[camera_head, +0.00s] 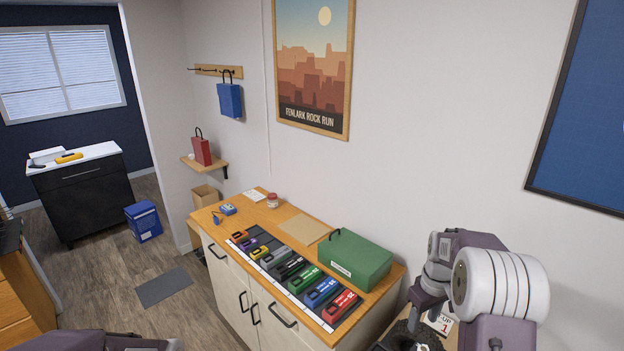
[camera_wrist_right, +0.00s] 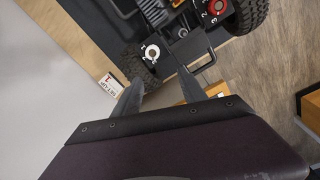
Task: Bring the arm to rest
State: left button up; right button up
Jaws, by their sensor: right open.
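My right arm comes in at the lower right of the head view, with its right gripper (camera_head: 415,318) pointing down at the right end of the counter. In the right wrist view the two grey fingers of the right gripper (camera_wrist_right: 160,92) stand apart with nothing between them. In the head view the vehicle is mostly hidden. Of my left arm only a dark link shows at the bottom left; its gripper is out of view.
A wooden counter (camera_head: 385,286) carries a row of coloured battery-like packs (camera_head: 304,277), a green box (camera_head: 355,258) and a jar (camera_head: 272,200). A small card marked 1 (camera_head: 441,323) stands close to the right gripper. The floor at left has a grey mat (camera_head: 163,286).

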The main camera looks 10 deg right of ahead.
jog(key=s+a+f+n+b, duration=0.15)
jog(key=s+a+b, duration=0.35)
jog(key=a, duration=0.9)
pick_arm(q)
notch_tip(320, 180, down, 5)
jog(key=shift+w+a+p, duration=0.1)
jog(key=shift+p, duration=0.35)
pick_arm(e)
jog(key=s+a+f+m, duration=0.1)
jog(key=s+f+m, duration=0.1)
jog(key=s, duration=0.3)
jog(key=s+a+f+m, duration=0.2)
jog(key=s+m, duration=0.1)
jog(key=s, duration=0.3)
jog(key=shift+s+f+t, duration=0.15)
jog(key=shift+f+t, duration=0.1)
jog(key=shift+t, duration=0.05)
jog(key=shift+s, duration=0.1)
jog(key=shift+d, duration=0.15)
